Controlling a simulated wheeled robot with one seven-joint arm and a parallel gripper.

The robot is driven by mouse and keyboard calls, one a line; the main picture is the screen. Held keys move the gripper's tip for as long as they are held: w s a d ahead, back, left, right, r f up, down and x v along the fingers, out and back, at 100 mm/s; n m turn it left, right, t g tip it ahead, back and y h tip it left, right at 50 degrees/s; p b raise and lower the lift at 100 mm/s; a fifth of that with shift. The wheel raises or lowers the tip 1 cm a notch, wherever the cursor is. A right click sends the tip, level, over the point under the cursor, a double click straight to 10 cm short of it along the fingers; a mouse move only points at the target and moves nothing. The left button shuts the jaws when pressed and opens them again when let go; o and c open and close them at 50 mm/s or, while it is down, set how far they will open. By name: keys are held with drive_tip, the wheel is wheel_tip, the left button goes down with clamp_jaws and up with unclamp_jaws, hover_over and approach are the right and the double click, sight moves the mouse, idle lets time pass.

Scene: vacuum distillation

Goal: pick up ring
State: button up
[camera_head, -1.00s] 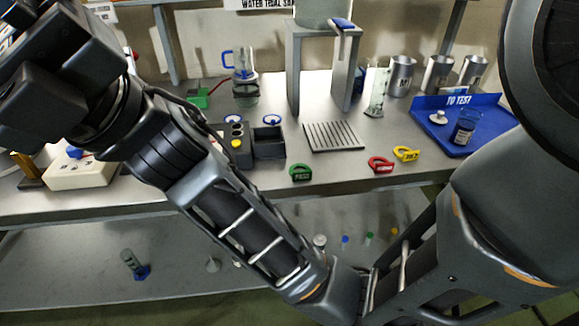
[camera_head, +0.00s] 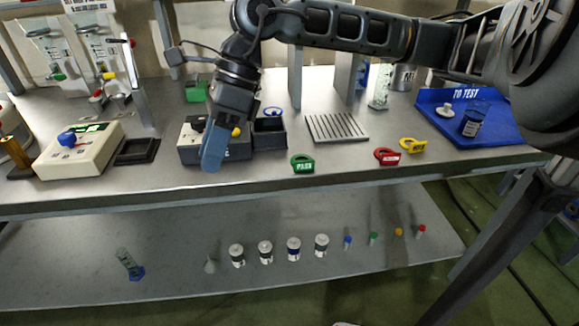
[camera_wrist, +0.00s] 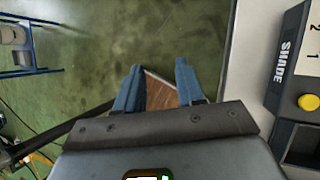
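Several ring-shaped items are in the head view, and I cannot tell which one the task means. A green ring tag (camera_head: 302,163), a red ring tag (camera_head: 387,156) and a yellow ring tag (camera_head: 412,145) lie along the bench's front edge. A blue ring (camera_head: 272,113) shows behind a dark open box. My gripper (camera_head: 212,152) hangs pointing down at the bench's front, left of the green ring tag and apart from it. No ring shows there.
A dark control box (camera_head: 190,150) with a yellow button stands beside my gripper; its yellow button (camera_wrist: 308,102) shows at the wrist view's right. A slotted plate (camera_head: 337,128) lies behind the tags. A blue tray (camera_head: 470,125) is at right. Small bottles stand on the lower shelf (camera_head: 180,285).

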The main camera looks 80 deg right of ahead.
sight(304, 161)
drive_tip(key=s+d+f+g+h, duration=0.1)
drive_tip(key=s+d, duration=0.2)
drive_tip(key=d, duration=0.2)
drive_tip(key=s+d+f+m+g+h, duration=0.1)
drive_tip(key=s+d+f+h, duration=0.1)
drive_tip(key=s+d, duration=0.2)
drive_tip(key=s+d+f+m+g+h+b, duration=0.1)
drive_tip(key=s+d+h, duration=0.1)
drive_tip(key=s+d, duration=0.2)
drive_tip(key=shift+s+d+f, duration=0.1)
drive_tip(key=shift+d+f, duration=0.05)
drive_tip(key=shift+d, duration=0.5)
drive_tip(key=shift+s+d+f, duration=0.1)
drive_tip(key=shift+d, duration=0.55)
drive_tip(key=shift+s+d+f, duration=0.2)
drive_tip(key=shift+f, duration=0.05)
drive_tip(key=shift+f+p, duration=0.5)
drive_tip(key=shift+f, duration=3.1)
drive_tip(key=shift+c, duration=0.2)
clamp_jaws()
